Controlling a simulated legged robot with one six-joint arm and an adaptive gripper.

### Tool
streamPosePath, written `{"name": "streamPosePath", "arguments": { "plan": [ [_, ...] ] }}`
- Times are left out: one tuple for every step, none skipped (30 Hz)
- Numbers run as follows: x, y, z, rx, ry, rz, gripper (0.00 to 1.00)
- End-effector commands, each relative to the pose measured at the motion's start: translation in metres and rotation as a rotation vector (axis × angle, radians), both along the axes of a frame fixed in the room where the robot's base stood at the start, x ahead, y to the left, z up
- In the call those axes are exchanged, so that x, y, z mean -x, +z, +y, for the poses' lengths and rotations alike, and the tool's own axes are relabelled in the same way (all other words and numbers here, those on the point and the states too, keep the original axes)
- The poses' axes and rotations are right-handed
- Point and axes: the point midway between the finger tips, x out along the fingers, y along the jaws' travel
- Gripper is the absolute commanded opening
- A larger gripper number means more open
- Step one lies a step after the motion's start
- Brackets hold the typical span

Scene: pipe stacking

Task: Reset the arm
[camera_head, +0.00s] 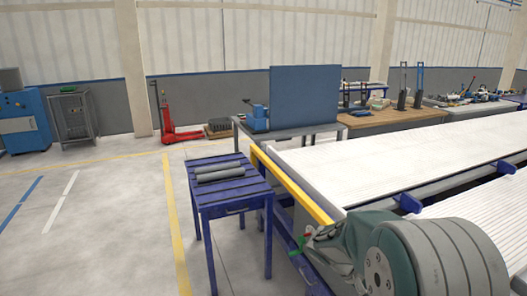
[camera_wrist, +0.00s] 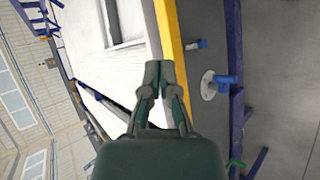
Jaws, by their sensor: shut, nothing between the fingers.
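My gripper (camera_wrist: 159,78) shows in the wrist view with its dark green fingers together and nothing between them. In that view it is beside a yellow rail (camera_wrist: 170,40); I cannot tell how far apart they are. In the head view, part of my arm fills the lower right corner, and I cannot make out the fingers there. Grey pipes (camera_head: 218,172) lie on a blue slatted table (camera_head: 235,197) at centre left, away from my arm.
A long white roller conveyor (camera_head: 400,160) with a yellow edge rail (camera_head: 290,185) runs along the right. A workbench (camera_head: 390,121), a blue panel (camera_head: 304,95) and a red pallet jack (camera_head: 165,120) stand behind. The floor at left is clear.

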Motion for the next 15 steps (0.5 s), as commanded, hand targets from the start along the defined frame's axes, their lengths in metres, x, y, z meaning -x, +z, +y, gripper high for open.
{"name": "streamPosePath", "arguments": {
  "plan": [
    [0.009, 0.012, 0.004, -0.042, -0.006, -0.028, 0.00],
    [0.015, 0.017, 0.007, -0.069, -0.008, -0.040, 0.00],
    [0.022, 0.024, 0.011, -0.105, -0.010, -0.058, 0.00],
    [0.027, 0.029, 0.014, -0.130, -0.011, -0.072, 0.00],
    [0.033, 0.033, 0.017, -0.156, -0.011, -0.086, 0.00],
    [0.040, 0.039, 0.021, -0.192, -0.010, -0.107, 0.00],
    [0.045, 0.043, 0.025, -0.218, -0.011, -0.121, 0.00],
    [0.051, 0.047, 0.028, -0.245, -0.009, -0.136, 0.00],
    [0.058, 0.053, 0.033, -0.280, -0.006, -0.158, 0.00],
    [0.063, 0.057, 0.036, -0.304, -0.003, -0.175, 0.00],
    [0.069, 0.060, 0.040, -0.330, 0.000, -0.193, 0.00],
    [0.076, 0.065, 0.044, -0.363, 0.005, -0.214, 0.00],
    [0.081, 0.069, 0.048, -0.388, 0.009, -0.233, 0.00],
    [0.086, 0.072, 0.052, -0.414, 0.014, -0.252, 0.00],
    [0.094, 0.076, 0.057, -0.447, 0.022, -0.276, 0.00]
  ]
}}
